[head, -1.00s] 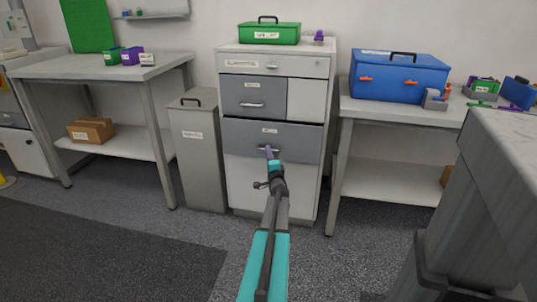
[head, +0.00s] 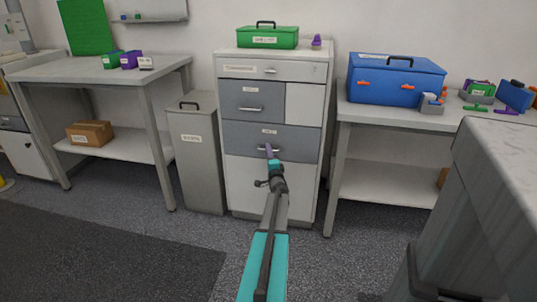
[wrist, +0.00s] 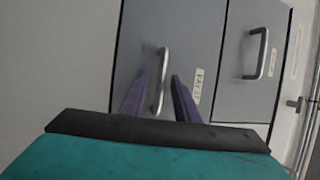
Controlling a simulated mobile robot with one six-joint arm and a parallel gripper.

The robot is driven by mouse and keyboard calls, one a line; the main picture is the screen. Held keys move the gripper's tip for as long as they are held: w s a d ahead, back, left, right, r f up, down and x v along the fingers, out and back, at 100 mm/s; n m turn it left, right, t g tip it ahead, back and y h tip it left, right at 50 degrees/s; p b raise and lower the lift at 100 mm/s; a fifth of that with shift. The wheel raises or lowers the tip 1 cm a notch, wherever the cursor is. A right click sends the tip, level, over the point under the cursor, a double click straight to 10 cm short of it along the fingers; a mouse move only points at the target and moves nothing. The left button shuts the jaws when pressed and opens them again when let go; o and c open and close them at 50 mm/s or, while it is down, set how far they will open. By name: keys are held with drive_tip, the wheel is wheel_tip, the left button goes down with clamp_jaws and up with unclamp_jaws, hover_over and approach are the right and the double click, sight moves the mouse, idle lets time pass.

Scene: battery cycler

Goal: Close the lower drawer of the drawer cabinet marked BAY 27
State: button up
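The drawer cabinet (head: 231,182) stands against the wall in the head view. Its lower grey drawer (head: 300,142) has a bar handle and a small label too blurred to read for certain. The drawer front looks about flush with the cabinet; I cannot tell if a small gap is left. My gripper (head: 269,151) is at this drawer's handle. In the wrist view my gripper (wrist: 160,95) has its purple fingers apart, one on each side of the handle (wrist: 164,62). I cannot tell if they touch it. The lower drawer front (wrist: 205,40) fills the middle there.
The upper grey drawer (head: 275,97) looks shut. A green case (head: 268,38) sits on top of the cabinet. A grey bin (head: 197,160) stands close at the left. Benches (head: 150,80) flank both sides, the right one with a blue toolbox (head: 392,82). A grey counter (head: 500,170) is near at right.

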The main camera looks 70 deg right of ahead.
drive_tip(key=shift+a, duration=0.15)
drive_tip(key=p+v, duration=0.2)
drive_tip(key=v, duration=1.1)
drive_tip(key=shift+s+a, duration=0.2)
drive_tip(key=shift+a, duration=0.1)
idle(0.6)
